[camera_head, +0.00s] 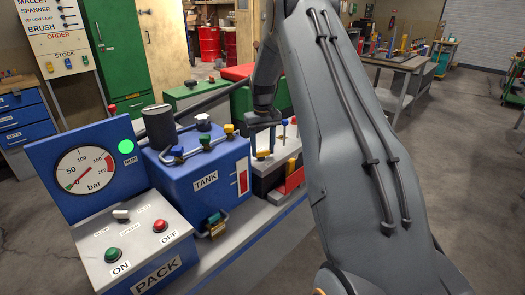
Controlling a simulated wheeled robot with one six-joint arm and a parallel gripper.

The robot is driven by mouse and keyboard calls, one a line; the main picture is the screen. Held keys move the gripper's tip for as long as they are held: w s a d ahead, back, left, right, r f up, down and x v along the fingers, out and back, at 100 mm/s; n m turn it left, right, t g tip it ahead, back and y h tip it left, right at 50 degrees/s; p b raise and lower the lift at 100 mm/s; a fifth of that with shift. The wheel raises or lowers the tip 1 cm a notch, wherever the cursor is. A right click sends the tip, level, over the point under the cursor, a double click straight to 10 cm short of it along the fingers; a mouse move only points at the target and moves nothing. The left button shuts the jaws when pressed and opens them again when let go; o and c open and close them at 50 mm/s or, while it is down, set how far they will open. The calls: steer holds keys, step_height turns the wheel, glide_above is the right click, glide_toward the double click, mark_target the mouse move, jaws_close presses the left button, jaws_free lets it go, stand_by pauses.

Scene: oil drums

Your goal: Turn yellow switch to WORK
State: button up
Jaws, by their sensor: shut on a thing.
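My gripper (262,142) points down over the valve block (262,182), a dark block with a pale top just right of the blue tank. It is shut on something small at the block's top. A yellow piece (263,154), which looks like the yellow switch, shows right at the fingertips. The fingers hide part of it, so its exact angle cannot be told. No WORK label is readable. Blue-topped (284,123) and red-topped (294,120) levers stand just right of the gripper.
The blue tank (205,180) carries pipes with yellow and blue fittings. In front is a grey control box (135,245) with ON and OFF buttons and a pressure gauge (85,169) behind. A green RUN lamp (126,147) is lit. My arm hides the right side.

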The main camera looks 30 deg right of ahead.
steer(key=n, duration=0.2)
steer(key=n+b, duration=0.1)
steer(key=n, duration=0.2)
steer(key=shift+w+n, duration=0.2)
steer(key=shift+n, duration=0.1)
steer(key=shift+r, duration=0.1)
stand_by(0.4)
steer(key=o, duration=1.1)
steer(key=shift+c, duration=0.2)
step_height(320, 180, up, 8)
steer(key=shift+f+b, duration=0.15)
steer(key=shift+b, duration=0.95)
steer(key=shift+s, duration=0.1)
